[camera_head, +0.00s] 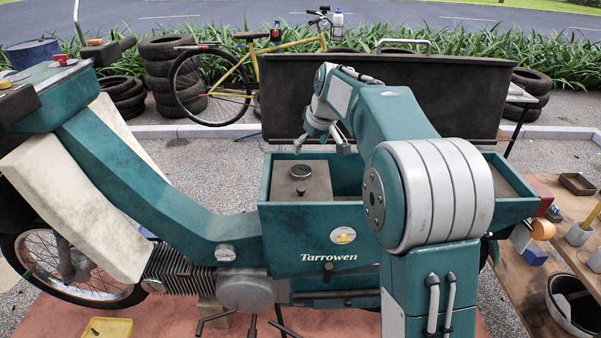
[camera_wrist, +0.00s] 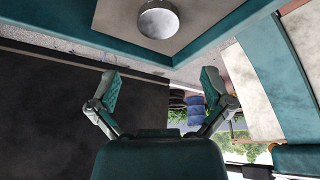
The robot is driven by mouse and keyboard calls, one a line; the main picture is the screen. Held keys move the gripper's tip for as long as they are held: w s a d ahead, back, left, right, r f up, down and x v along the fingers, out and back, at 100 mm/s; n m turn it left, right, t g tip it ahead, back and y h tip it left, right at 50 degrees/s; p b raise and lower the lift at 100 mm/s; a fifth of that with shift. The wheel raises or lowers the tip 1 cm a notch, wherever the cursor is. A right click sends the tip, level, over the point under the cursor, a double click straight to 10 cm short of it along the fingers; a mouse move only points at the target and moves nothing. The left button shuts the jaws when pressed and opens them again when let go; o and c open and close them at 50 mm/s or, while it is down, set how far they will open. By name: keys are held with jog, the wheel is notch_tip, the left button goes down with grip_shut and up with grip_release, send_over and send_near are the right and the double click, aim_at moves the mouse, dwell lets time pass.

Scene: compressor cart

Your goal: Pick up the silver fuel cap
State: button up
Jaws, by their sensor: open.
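The silver fuel cap (camera_head: 300,171) is a round disc on the grey-brown top of a box-like tank (camera_head: 318,187) in the teal Tarrowen body (camera_head: 300,222). It also shows at the top centre of the wrist view (camera_wrist: 158,20), where the picture looks upside down. My gripper (camera_head: 321,149) is open and empty, above and a little behind the cap in the head view. In the wrist view its two green-padded fingers (camera_wrist: 160,84) are spread wide, with the cap beyond them and apart from them. Nothing hides the cap.
A dark upright panel (camera_head: 430,95) stands close behind my gripper. The teal walls rise around the tank top. A wooden bench (camera_head: 525,250) with small items is at right. A yellow bicycle (camera_head: 245,75) and stacked tyres (camera_head: 165,60) stand farther back. The air above the cap is clear.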

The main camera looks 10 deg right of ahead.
aim_at(301, 170)
jog(key=x, duration=1)
jog(key=shift+d, duration=0.15)
jog(key=shift+s, duration=0.1)
jog(key=c, duration=0.9)
